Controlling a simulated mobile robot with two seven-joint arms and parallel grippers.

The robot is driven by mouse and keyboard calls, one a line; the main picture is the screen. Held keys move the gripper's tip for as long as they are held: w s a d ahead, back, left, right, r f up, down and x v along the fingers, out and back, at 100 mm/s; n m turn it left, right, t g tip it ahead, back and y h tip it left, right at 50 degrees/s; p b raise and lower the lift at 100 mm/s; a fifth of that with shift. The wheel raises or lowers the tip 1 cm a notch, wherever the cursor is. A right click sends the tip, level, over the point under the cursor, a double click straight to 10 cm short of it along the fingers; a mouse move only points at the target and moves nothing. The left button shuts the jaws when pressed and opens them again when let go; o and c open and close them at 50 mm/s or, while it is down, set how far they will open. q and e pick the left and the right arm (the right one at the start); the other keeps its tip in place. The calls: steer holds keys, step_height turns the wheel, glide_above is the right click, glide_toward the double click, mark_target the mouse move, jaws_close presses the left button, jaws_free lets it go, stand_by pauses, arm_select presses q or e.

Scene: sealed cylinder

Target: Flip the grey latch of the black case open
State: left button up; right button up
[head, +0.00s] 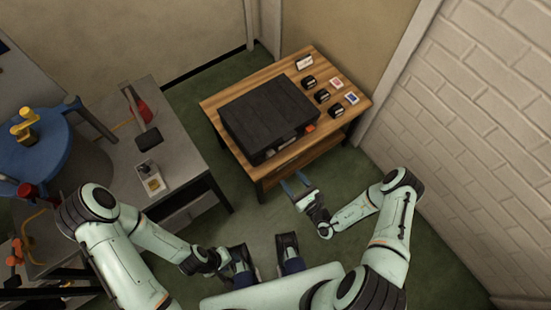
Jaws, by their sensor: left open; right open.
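The black case (262,108) lies closed on the wooden table, its front side facing me. A small grey latch (284,144) shows on its front side, small and hard to make out. My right gripper (295,184) is open and empty, with blue fingertips pointing toward the table's front edge, below and apart from the case. My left gripper (228,262) is low near my base, well away from the case; its fingers are partly hidden.
Several small black items and cards, such as the red card (335,83), lie along the wooden table's (215,103) right side. A brick wall (470,150) bounds the right.

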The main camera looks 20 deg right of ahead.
steer(key=b+x, duration=0.1)
steer(key=x, duration=1)
steer(key=shift+f, duration=0.1)
steer(key=c, duration=1.1)
